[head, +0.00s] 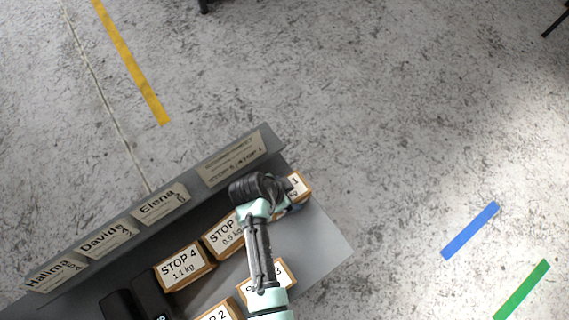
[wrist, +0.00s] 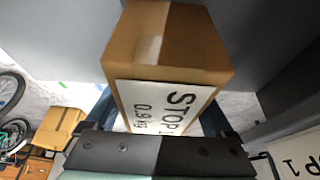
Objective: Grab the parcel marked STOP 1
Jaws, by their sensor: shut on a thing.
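The parcel marked STOP 1 (wrist: 165,60) is a brown cardboard box with a white label reading STOP 1, 0.9 kg, seen close up in the wrist view. In the head view the same parcel (head: 299,186) is at the right end of the grey bench, mostly covered by my arm. My gripper (head: 280,196) is over it and shut on it. In the wrist view dark fingers (wrist: 160,112) show on either side of the box. Whether the parcel touches the bench cannot be told.
The STOP 4 parcel (head: 182,266), another STOP parcel of 0.5 kg (head: 226,236), and two partly hidden parcels stand near my arm on the bench (head: 325,250). A raised back panel (head: 210,172) carries name plates. Black objects (head: 135,300) sit at lower left. The floor beyond is clear.

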